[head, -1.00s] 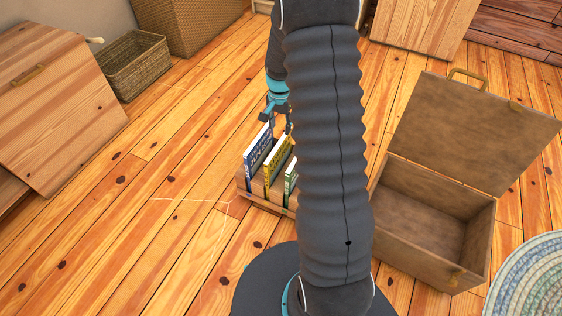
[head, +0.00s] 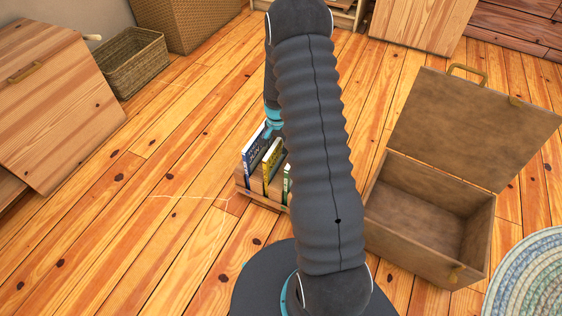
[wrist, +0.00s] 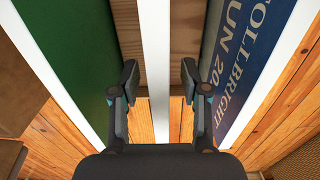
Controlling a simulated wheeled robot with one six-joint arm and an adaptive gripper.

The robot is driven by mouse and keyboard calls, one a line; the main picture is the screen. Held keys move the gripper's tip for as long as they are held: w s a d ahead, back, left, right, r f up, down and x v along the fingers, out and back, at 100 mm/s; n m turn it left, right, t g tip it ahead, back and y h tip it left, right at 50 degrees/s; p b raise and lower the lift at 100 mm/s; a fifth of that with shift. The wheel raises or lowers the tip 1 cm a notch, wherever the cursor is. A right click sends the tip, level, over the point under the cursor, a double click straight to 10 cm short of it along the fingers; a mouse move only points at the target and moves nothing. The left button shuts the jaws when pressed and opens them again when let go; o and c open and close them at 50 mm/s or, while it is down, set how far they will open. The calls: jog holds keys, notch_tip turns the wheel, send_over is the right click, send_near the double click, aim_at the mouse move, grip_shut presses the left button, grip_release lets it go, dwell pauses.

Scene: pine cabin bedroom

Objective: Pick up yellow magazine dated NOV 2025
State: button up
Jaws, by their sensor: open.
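The yellow magazine (head: 272,161) stands upright in the middle of a wooden rack (head: 262,201), partly hidden by my arm; its date cannot be read. In the wrist view, a white page edge (wrist: 154,50) runs between the fingers of my gripper (wrist: 160,80), which is open with one finger on each side of it. A blue magazine (head: 252,157) stands to the left in the head view; in the wrist view its cover (wrist: 243,55) is at right, with part of "TOLLBRIGHT" and "JUN 202" showing. A green magazine (wrist: 75,55) is at left there.
An open wooden chest (head: 425,220) stands right of the rack, with a braided rug (head: 530,275) in front of it. A wicker basket (head: 133,65) and a wooden cabinet (head: 60,100) are at left. The plank floor between is clear.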

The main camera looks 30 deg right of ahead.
jog(key=shift+f, duration=0.8)
jog(key=shift+c, duration=0.3)
grip_shut()
jog(key=shift+r, duration=0.1)
